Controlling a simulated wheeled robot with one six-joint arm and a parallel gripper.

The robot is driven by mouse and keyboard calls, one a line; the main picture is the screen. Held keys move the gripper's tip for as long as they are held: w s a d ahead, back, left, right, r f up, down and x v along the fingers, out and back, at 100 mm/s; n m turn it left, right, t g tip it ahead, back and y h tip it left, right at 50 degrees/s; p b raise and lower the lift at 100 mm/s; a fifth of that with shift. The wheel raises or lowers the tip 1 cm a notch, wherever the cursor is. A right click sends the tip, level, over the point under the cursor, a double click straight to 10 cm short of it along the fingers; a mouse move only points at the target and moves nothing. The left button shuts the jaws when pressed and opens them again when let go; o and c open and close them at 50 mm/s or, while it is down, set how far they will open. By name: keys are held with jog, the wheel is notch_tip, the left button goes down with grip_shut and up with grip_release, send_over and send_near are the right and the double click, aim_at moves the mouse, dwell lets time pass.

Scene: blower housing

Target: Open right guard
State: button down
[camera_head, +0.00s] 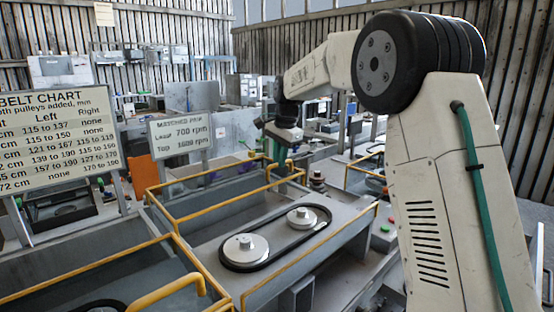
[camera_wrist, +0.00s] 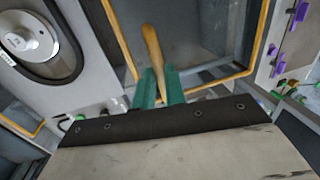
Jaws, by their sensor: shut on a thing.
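A yellow-edged guard (camera_head: 215,204) stands behind the belt drive in the head view. Its yellow frame (camera_wrist: 253,50) surrounds a grey area in the wrist view. My gripper (camera_head: 283,157) is at the guard's far end, partly hidden by my arm. In the wrist view its green fingers (camera_wrist: 158,88) are shut on a yellow handle (camera_wrist: 152,48), which sticks out beyond the tips. How far the guard is open I cannot tell.
Two pulleys, near (camera_head: 246,248) and far (camera_head: 302,218), sit inside a black belt on the grey deck. Another yellow-framed guard (camera_head: 90,266) with a handle (camera_head: 170,291) is at lower left. A belt chart sign (camera_head: 60,135) and an rpm sign (camera_head: 181,134) stand behind.

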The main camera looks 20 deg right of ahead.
jog(key=shift+w+r, duration=0.2)
jog(key=shift+w, duration=0.05)
jog(key=c, duration=1.5)
grip_release()
jog(key=shift+w+f, duration=0.1)
jog(key=shift+o, duration=0.2)
notch_tip(320, 180, up, 8)
jog(key=s, duration=0.1)
jog(key=shift+s+d+f, duration=0.2)
jog(key=shift+s+d, duration=0.05)
